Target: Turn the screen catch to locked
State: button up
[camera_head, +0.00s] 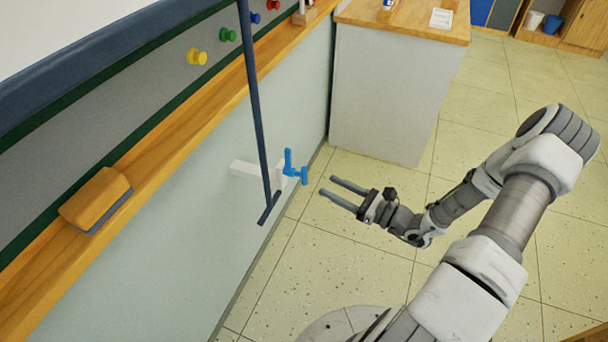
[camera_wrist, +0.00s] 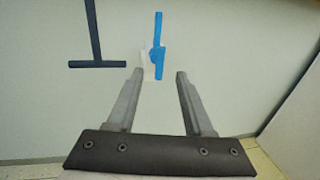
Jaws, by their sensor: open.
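The screen catch (camera_head: 292,170) is a blue lever on a white mount (camera_head: 244,167), which stands out from the pale wall below the wooden ledge. In the wrist view the blue catch (camera_wrist: 157,45) stands upright, ahead of my fingers and between their lines. My gripper (camera_head: 334,188) is open and empty, to the right of the catch and apart from it. Both fingers of my gripper (camera_wrist: 160,73) point toward the wall. A dark blue pole with a crossbar at its lower end (camera_head: 268,208) hangs just left of the catch. It partly hides the white mount in the head view.
The wooden ledge (camera_head: 170,105) carries an orange eraser (camera_head: 97,197). Coloured pins (camera_head: 197,56) sit on the grey strip above. A white cabinet with a wooden top (camera_head: 420,22) stands beyond the catch. The tiled floor (camera_head: 375,270) around my arm is clear.

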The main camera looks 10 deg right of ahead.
aim_at(306, 174)
jog(key=b+x, duration=0.1)
jog(key=x, duration=0.8)
jog(key=shift+w+a, duration=0.2)
jog(key=c, duration=0.8)
jog(key=shift+d, duration=0.1)
grip_shut()
